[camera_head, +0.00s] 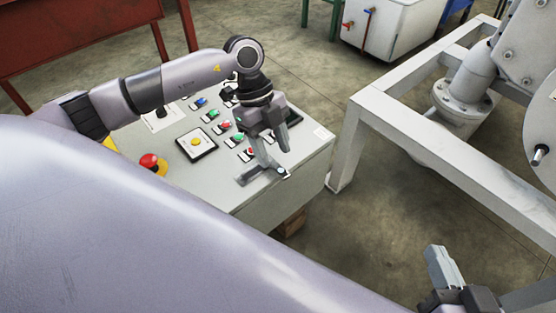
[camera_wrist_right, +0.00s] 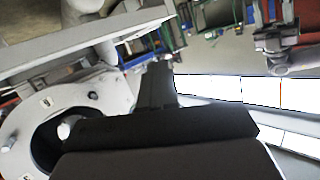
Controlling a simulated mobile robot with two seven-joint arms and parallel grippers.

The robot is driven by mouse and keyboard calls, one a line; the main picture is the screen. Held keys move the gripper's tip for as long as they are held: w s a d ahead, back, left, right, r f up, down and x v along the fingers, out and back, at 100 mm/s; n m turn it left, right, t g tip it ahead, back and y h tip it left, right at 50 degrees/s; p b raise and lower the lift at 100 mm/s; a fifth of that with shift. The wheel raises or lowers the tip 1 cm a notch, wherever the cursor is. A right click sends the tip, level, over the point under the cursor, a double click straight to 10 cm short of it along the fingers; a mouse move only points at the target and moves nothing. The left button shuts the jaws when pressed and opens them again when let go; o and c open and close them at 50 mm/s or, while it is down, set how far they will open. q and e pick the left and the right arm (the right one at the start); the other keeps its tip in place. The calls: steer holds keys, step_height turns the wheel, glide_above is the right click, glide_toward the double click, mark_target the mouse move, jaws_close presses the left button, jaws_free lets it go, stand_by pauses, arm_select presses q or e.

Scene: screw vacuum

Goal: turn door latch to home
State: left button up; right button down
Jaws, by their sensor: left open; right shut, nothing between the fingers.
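My left gripper (camera_head: 275,160) is open and points down over the front right part of a grey control panel (camera_head: 222,188). A small knob (camera_head: 284,172) shows by its fingertips at the panel's front right edge. The fingers partly hide this area, and I cannot tell whether they touch the knob. No label there is readable, so I cannot tell which control is the door latch. My right gripper (camera_head: 446,268) is at the lower right, away from the panel, shut and empty. Its dark closed fingers (camera_wrist_right: 156,88) also show in the right wrist view.
The panel carries a red emergency button (camera_head: 149,160), a yellow button (camera_head: 196,142) and several coloured switches. A white metal frame (camera_head: 440,140) with machine parts stands at the right. A white bin (camera_head: 388,28) stands behind. Open floor lies between panel and frame.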

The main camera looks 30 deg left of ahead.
mark_target(280, 170)
arm_select(q)
steer(key=shift+b+x, duration=0.45)
steer(key=shift+x, duration=1.2)
arm_select(e)
steer(key=shift+s+d+n+t, duration=0.1)
steer(key=shift+d+n+t, duration=0.2)
steer(key=shift+d+t, duration=0.1)
arm_select(q)
jaws_close()
